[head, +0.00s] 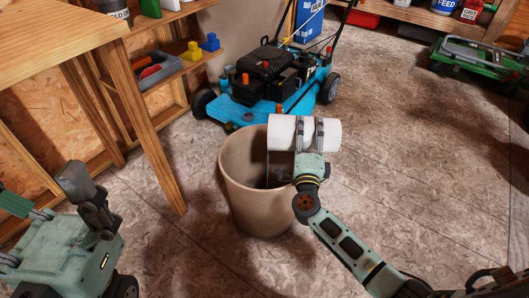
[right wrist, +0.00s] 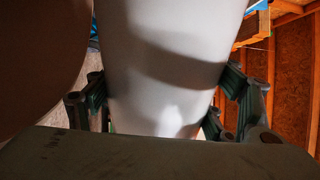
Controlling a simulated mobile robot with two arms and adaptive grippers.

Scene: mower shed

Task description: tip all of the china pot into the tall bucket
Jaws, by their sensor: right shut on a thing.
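The china pot (head: 280,131) is a smooth white cylinder lying on its side over the rim of the tall bucket. My right gripper (head: 306,134) is shut around its middle; the right wrist view shows the pot (right wrist: 160,70) between the fingers. The tall bucket (head: 253,205) is beige and stands upright on the floor. A dark grey patch shows inside it under the pot's left end; I cannot tell whether it is contents or shadow. The pot's mouth is not clearly visible. My left gripper (head: 45,190) is open and empty at the lower left, away from both.
A blue mower (head: 275,80) stands just behind the bucket. A wooden table (head: 60,40) with a slanted leg is at the left, beside shelves. A green mower (head: 480,60) is at the far right. The floor right of the bucket is clear.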

